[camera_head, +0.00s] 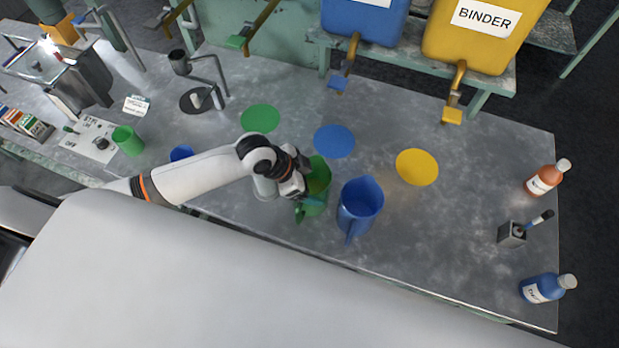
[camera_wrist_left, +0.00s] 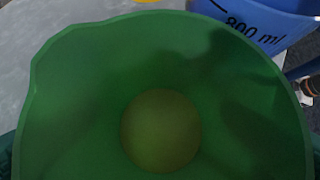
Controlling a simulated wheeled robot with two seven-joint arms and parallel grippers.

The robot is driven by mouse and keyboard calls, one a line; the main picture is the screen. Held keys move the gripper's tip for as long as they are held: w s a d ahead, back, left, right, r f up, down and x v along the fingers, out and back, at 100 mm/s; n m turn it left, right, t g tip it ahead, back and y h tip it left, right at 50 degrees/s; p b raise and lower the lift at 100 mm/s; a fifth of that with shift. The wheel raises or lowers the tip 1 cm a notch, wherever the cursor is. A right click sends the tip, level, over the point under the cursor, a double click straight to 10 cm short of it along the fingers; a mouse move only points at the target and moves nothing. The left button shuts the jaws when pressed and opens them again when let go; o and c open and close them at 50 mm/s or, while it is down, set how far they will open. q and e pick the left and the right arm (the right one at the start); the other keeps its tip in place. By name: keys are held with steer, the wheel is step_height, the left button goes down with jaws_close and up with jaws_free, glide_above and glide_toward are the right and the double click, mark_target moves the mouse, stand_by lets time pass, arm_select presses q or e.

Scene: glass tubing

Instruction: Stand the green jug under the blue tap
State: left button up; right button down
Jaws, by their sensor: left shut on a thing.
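The green jug (camera_head: 319,178) is in the middle of the bench near its front edge. My left gripper (camera_head: 300,188) is shut on it, and the arm hides part of the jug. In the left wrist view the jug's open inside (camera_wrist_left: 95,85) fills the picture, with a yellowish round patch at the bottom. I cannot tell whether the jug touches the bench. The blue tap (camera_head: 338,83) hangs from the blue tank (camera_head: 366,22) at the back. A blue disc (camera_head: 334,141) lies on the bench in front of it, with nothing on it. My right gripper is not in view.
A blue jug (camera_head: 360,207) stands close to the right of the green jug and shows in the wrist view (camera_wrist_left: 262,22). Green (camera_head: 260,118) and yellow (camera_head: 417,167) discs lie bare on either side. A dark stand (camera_head: 196,101) is at the left, bottles (camera_head: 546,177) at the right.

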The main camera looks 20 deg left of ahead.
arm_select(q)
steer(key=shift+f, duration=0.15)
steer(key=o, duration=0.8)
steer(key=shift+o, duration=0.2)
